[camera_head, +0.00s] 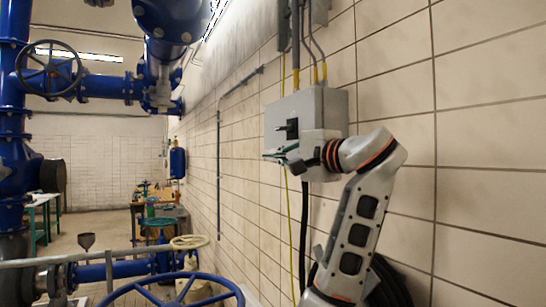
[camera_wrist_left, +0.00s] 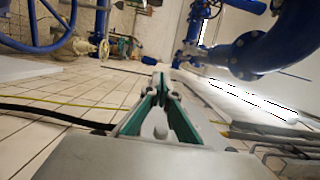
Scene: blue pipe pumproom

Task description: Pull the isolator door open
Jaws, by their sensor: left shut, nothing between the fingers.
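The isolator is a grey box (camera_head: 325,108) fixed to the tiled wall in the head view. Its front door (camera_head: 276,120) faces left and looks flush with the box. A black handle (camera_head: 291,127) sticks out of the door. My left gripper (camera_head: 268,156) is at the lower part of the box, below the handle, with its fingers pointing left. Its fingers also show in the wrist view (camera_wrist_left: 159,88), with green pads and tips together, empty. My right gripper is out of view.
Conduits (camera_head: 296,50) enter the box from above, and a yellow-green cable (camera_head: 289,230) and a black cable hang below. A blue handwheel (camera_head: 170,293) is at the bottom. Blue pipes (camera_head: 110,86) stand at left. The floor (camera_head: 92,228) beyond is partly clear.

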